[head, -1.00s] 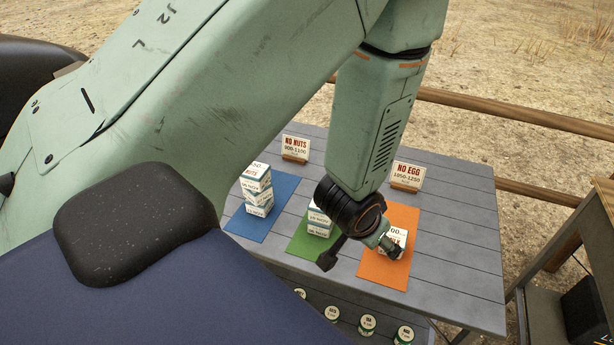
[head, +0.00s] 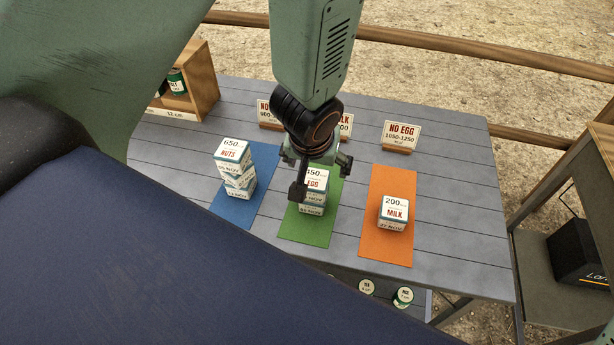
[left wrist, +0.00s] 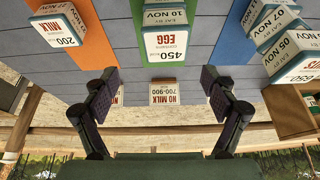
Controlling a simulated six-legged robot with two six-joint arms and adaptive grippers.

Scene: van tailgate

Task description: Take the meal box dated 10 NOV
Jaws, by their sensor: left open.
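A white meal box marked 450 EGG (head: 314,182) tops a short stack on the green mat (head: 306,229). Its side date reads 10 NOV in the left wrist view (left wrist: 166,42), which is upside down. The box under it shows a partly hidden date. My left gripper (head: 322,178) is open and empty, pointing down over this stack and covering part of it. In the left wrist view its fingers (left wrist: 160,82) are spread, with the egg box ahead between them, apart from both. My right gripper is not in view.
A taller stack topped by a 650 NUTS box (head: 233,150) stands on the blue mat (head: 232,208). A 200 MILK box (head: 394,212) stands on the orange mat (head: 385,248). Signs, including NO EGG (head: 401,134), stand behind. A wooden shelf (head: 204,85) is at the back left.

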